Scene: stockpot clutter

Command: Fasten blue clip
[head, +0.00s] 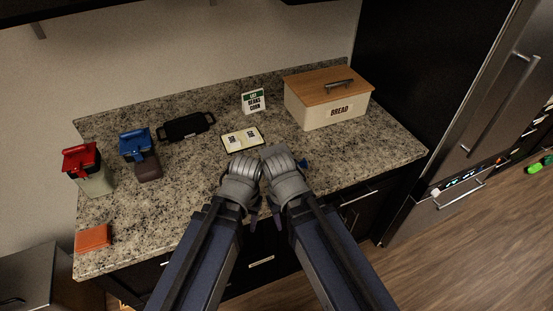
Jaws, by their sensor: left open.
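A small jar with a blue lid (136,150) and a brown body (148,168) stands on the left part of the counter. A blue clip (136,132) sits on top of its lid; whether it is fastened is too small to tell. My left gripper (243,178) is at the front middle of the counter, to the right of the jar and well apart from it. It is open, and I see nothing in it. My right gripper (282,172) is right beside the left one. Its fingers are hidden, so I cannot tell its state.
A red-lidded jar (94,180) stands left of the blue one. The front left-middle is clear.

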